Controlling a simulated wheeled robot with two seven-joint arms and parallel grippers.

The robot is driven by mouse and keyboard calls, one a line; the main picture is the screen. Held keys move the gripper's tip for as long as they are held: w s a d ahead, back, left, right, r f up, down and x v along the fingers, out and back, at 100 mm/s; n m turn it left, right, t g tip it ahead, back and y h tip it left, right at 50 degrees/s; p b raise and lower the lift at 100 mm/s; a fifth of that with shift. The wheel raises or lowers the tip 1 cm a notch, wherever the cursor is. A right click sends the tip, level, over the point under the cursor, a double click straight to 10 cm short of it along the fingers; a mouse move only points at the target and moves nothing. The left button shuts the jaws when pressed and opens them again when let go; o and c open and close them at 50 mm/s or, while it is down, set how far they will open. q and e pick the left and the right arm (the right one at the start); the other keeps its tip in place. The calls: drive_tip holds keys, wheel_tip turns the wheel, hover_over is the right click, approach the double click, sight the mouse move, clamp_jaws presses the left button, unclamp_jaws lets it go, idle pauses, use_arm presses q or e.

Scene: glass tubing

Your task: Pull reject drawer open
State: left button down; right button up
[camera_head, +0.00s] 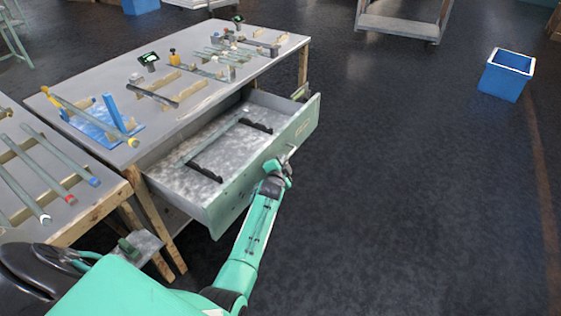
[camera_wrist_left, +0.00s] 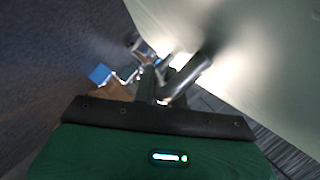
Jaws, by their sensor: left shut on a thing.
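The reject drawer (camera_head: 232,180) stands pulled out from under the grey workbench (camera_head: 205,95) in the head view. Its inside shows a bare mottled floor with a dark rack holding a long tube (camera_head: 210,143). My left gripper (camera_head: 286,163) is at the drawer's green front, shut on its handle (camera_head: 291,151); the fingers are small and partly hidden there. In the left wrist view the gripper (camera_wrist_left: 160,90) is close beside the pale drawer front (camera_wrist_left: 250,50), and a metal bar shows at the fingers. My right gripper is not in view.
Tubes and wooden racks lie on the workbench, with a blue stand (camera_head: 100,120) at its left. Another table (camera_head: 50,180) with tubes stands at the left. A blue bin (camera_head: 506,75) stands on the floor at the right. The floor before the drawer is clear.

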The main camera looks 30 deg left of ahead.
use_arm(q)
drive_tip(key=c, duration=1.5)
unclamp_jaws()
drive_tip(key=shift+o, duration=0.2)
